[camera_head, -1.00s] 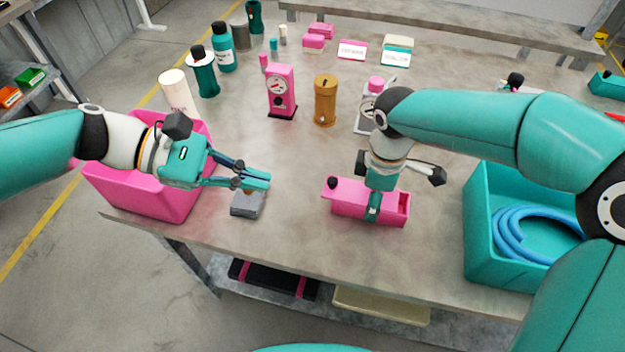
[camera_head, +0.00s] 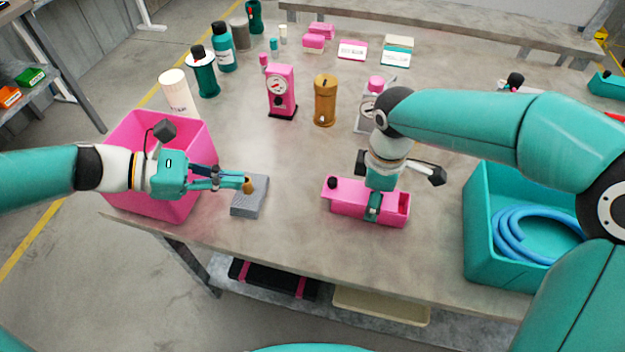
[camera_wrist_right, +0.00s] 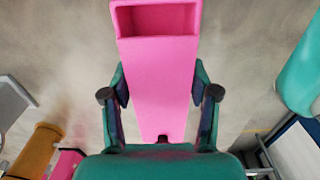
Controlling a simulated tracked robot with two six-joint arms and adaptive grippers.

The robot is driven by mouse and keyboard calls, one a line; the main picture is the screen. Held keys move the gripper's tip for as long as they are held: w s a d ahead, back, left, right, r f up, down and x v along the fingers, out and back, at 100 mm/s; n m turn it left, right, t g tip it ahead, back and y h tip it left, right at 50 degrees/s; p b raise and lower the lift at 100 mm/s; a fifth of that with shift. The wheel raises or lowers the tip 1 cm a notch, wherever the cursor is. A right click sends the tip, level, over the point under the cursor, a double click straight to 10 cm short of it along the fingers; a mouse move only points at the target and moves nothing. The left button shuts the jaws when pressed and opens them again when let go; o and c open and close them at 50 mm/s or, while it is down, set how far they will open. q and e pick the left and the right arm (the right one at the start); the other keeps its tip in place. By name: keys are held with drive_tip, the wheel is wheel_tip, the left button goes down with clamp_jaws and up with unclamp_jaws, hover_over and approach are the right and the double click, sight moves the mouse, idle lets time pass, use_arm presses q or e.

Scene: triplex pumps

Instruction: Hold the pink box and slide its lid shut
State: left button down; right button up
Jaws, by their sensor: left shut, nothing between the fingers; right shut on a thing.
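The pink box (camera_head: 345,203) is a long, narrow box lying on the table in front of me. Its lid has a small dark knob (camera_head: 332,182) at the left end, and the right end of the box shows an open recess. My right gripper (camera_head: 373,205) is shut on the box, its fingers across the middle. In the right wrist view the fingers of my right gripper (camera_wrist_right: 160,94) flank the pink box (camera_wrist_right: 160,70), with the open recess at the top and the knob at the bottom. My left gripper (camera_head: 243,183) is shut and empty, left of the box, apart from it.
A grey block (camera_head: 247,206) lies by my left fingertips, with a small brown piece (camera_head: 248,186) there. A pink bin (camera_head: 150,200) stands left, a teal bin (camera_head: 480,240) with blue hose right. A pink gauge (camera_head: 281,92) and brown cylinder (camera_head: 325,100) stand behind.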

sight(327, 194)
use_arm(q)
drive_tip(key=x, duration=1.4)
drive_tip(key=shift+d+r, duration=0.25)
drive_tip(key=shift+d, duration=0.25)
drive_tip(key=shift+w+d, duration=0.15)
drive_tip(key=shift+d, duration=0.25)
drive_tip(key=shift+s+d, duration=0.2)
drive_tip(key=shift+d, duration=0.55)
drive_tip(key=shift+s+d, duration=0.2)
drive_tip(key=shift+d, duration=0.55)
drive_tip(key=shift+a, duration=0.1)
use_arm(e)
drive_tip(key=shift+a, duration=0.1)
